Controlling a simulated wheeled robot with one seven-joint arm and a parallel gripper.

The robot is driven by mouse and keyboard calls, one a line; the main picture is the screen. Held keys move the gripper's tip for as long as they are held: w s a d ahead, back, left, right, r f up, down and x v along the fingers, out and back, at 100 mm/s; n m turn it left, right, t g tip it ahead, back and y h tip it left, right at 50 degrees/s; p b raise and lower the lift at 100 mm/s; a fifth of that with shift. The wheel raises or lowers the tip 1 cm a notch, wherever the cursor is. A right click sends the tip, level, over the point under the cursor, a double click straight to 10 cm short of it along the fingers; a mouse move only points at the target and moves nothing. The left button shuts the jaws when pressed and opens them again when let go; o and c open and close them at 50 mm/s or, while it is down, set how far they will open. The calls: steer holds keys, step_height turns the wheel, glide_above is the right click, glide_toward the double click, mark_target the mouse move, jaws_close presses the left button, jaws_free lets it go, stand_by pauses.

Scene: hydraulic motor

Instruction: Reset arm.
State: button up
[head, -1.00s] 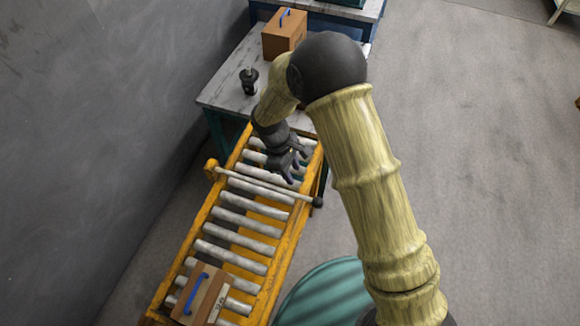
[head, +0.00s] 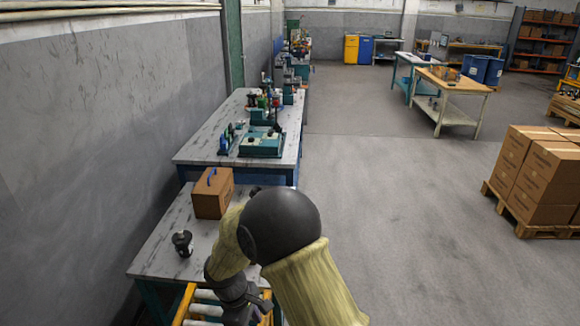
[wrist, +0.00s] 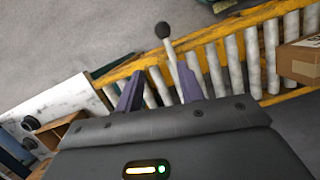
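My arm reaches over the near table and the roller conveyor. My gripper (head: 248,304) is at the bottom of the head view, over the conveyor's far end, and is partly cut off. In the wrist view my gripper (wrist: 160,76) has its two fingers spread apart with nothing between them. Conveyor rollers and a bar with a dark knob show behind the fingers. A dark motor-like part (head: 182,243) stands upright on the near table (head: 155,262), apart from my gripper.
A brown box with a blue handle (head: 213,193) stands on the near table. A yellow-framed roller conveyor (wrist: 240,52) carries another box (wrist: 300,60). A workbench (head: 205,146) with tools stands behind. Stacked cartons (head: 540,175) are at right; the floor between is open.

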steer(key=s+d+r+m+t+y, duration=0.1)
steer(key=s+d+r+m, duration=0.1)
steer(key=d+r+m, duration=0.3)
steer(key=s+d+r+m+t+y+p, duration=0.1)
steer(key=s+d+r+m, duration=0.2)
steer(key=d, duration=0.9)
steer(key=s+d+r+m+p, duration=0.1)
steer(key=s+d+r+m, duration=0.2)
steer(key=d+r+m, duration=0.4)
steer(key=shift+d+r+t+y, duration=0.4)
steer(key=shift+d+r, duration=0.05)
steer(key=shift+d, duration=0.45)
